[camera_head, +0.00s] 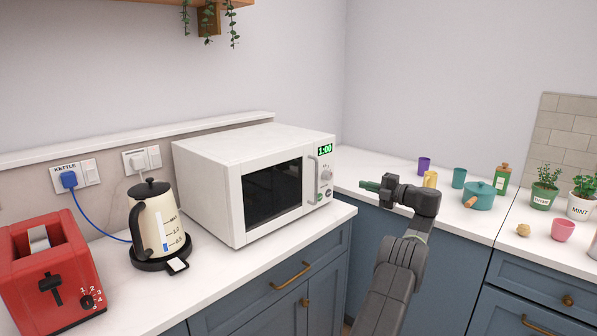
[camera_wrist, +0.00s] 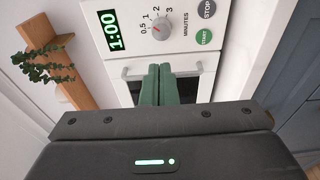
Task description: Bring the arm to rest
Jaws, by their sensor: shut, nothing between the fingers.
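My gripper (camera_head: 371,186) is raised in front of the microwave's right side in the head view, with my dark grey arm reaching up from the bottom. Its green fingers (camera_wrist: 159,84) are together and empty in the wrist view, pointing toward the microwave front. The white microwave (camera_head: 215,175) stands on the counter with its door closed and a green display (camera_head: 325,150) reading 1:00. The wrist view shows the display (camera_wrist: 111,29), the minutes dial (camera_wrist: 161,27) and the START and STOP buttons, tilted. I cannot tell from these views how far the fingertips are from the microwave.
A red toaster (camera_head: 50,275) and a cream kettle (camera_head: 157,225) stand left of the microwave. On the right counter are a purple cup (camera_head: 424,164), a yellow cup (camera_head: 430,179), a teal pot (camera_head: 479,196), a green bottle (camera_head: 502,176) and potted herbs. Blue cabinets (camera_head: 285,268) lie below.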

